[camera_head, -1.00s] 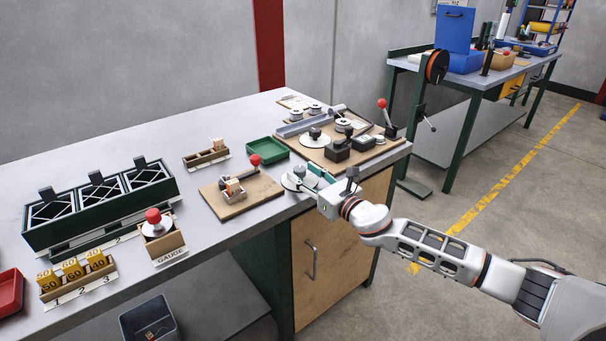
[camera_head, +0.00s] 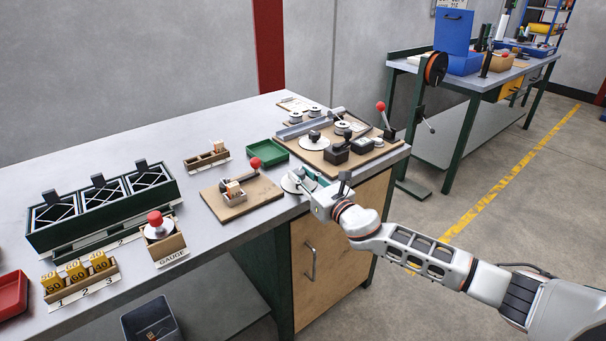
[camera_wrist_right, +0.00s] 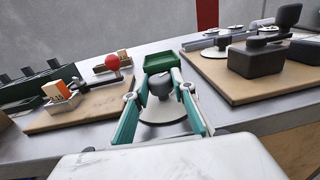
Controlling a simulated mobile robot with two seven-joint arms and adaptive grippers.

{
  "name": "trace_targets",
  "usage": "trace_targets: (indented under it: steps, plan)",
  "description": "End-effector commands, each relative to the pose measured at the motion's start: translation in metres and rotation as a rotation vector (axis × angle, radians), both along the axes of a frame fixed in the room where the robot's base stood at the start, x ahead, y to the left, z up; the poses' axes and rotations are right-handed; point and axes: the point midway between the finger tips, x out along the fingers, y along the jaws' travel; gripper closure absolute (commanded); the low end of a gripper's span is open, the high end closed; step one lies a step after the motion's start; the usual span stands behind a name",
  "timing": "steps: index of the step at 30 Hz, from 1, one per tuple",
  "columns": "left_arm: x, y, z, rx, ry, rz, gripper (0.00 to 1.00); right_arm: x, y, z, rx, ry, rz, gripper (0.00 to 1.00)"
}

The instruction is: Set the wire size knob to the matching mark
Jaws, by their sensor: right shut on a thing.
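A dark round knob (camera_wrist_right: 160,82) on a white disc (camera_wrist_right: 158,128) sits between the teal fingers of my right gripper (camera_wrist_right: 160,76) in the right wrist view. The fingers are shut on the knob from both sides. In the head view my right gripper (camera_head: 303,180) is at the bench's front edge, with the white disc (camera_head: 287,184) partly hidden by it. I cannot read any marks on the disc. A second white disc with a black knob (camera_head: 314,136) is on the wooden board behind. My left gripper is out of view.
A wooden plate with a red-ball lever (camera_head: 255,162) is left of my gripper, and a green tray (camera_head: 267,149) is behind. The wooden board (camera_head: 345,158) to the right carries spools and dark blocks. A gauge box (camera_head: 168,246) stands further left.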

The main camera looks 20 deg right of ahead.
Motion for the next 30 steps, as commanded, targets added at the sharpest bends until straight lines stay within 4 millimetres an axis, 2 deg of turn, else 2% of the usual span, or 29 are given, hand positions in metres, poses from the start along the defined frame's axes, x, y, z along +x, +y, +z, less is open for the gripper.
trace_targets:
  steps: [1,8,15,24,30]
  plan:
    - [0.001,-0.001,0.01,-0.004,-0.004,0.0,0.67,-0.001,0.003,0.006,0.004,0.0,-0.025,0.96]
    - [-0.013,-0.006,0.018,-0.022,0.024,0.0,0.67,-0.001,0.007,0.005,0.007,0.003,-0.202,0.96]
    - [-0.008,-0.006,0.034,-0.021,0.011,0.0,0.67,-0.001,0.01,0.001,0.007,0.004,-0.408,0.96]
    - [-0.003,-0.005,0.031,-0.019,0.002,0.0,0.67,0.0,0.012,-0.002,0.003,0.003,-0.612,0.96]
    - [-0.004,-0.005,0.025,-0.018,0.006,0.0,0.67,0.001,0.012,-0.002,0.001,0.003,-0.689,0.96]
